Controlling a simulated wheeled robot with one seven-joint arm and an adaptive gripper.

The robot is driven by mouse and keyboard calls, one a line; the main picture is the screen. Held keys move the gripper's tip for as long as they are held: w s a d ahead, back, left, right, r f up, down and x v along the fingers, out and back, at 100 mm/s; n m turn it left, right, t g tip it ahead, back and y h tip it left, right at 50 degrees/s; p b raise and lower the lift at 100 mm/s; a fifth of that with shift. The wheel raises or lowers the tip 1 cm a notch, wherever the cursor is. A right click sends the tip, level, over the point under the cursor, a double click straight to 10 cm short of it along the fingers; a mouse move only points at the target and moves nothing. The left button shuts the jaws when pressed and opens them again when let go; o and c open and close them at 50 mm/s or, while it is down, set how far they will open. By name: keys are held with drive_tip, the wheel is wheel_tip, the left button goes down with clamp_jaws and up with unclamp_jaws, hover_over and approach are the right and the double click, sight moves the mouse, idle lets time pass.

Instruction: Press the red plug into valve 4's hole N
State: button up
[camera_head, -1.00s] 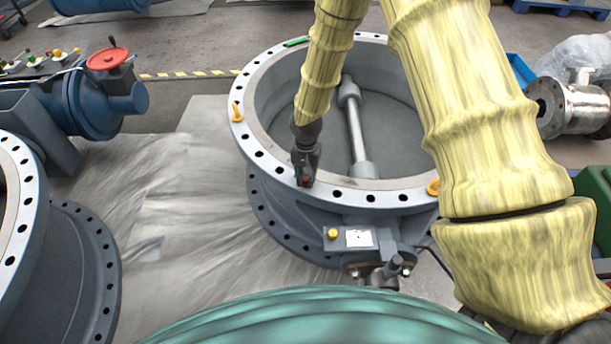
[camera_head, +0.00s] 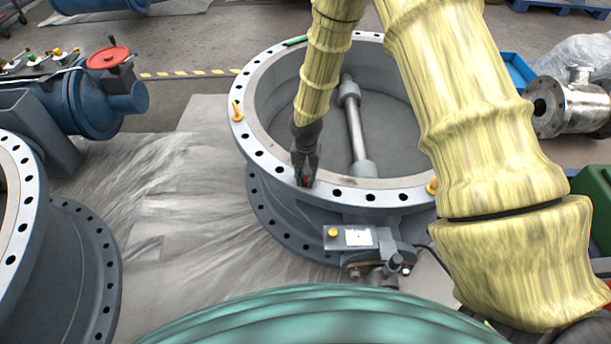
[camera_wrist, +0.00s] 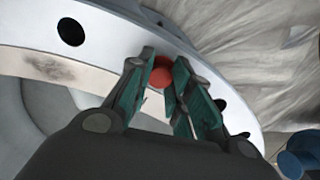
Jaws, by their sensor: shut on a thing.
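The large grey butterfly valve (camera_head: 268,154) stands in the middle of the head view, its flange ring dotted with dark holes. My gripper (camera_head: 305,182) is at the near left part of that flange, pointing down. It is shut on the red plug (camera_wrist: 161,77), whose round red top shows between the green-padded fingers (camera_wrist: 160,92) in the wrist view. The plug is at the flange surface; its lower end and the hole beneath it are hidden. I cannot read any valve number or hole letter.
Orange lugs sit on the flange at left (camera_head: 237,111) and right (camera_head: 432,187). A box with a yellow button (camera_head: 333,233) is below the near rim. Another flanged valve (camera_head: 22,215) stands at left, a blue pump with a red handwheel (camera_head: 108,58) behind it.

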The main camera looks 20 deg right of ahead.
drive_tip(key=shift+f, duration=0.3)
drive_tip(key=o, duration=1.3)
drive_tip(key=shift+r, duration=0.2)
drive_tip(key=shift+r+p, duration=2.2)
drive_tip(key=shift+r, duration=0.7)
drive_tip(key=shift+s, duration=0.1)
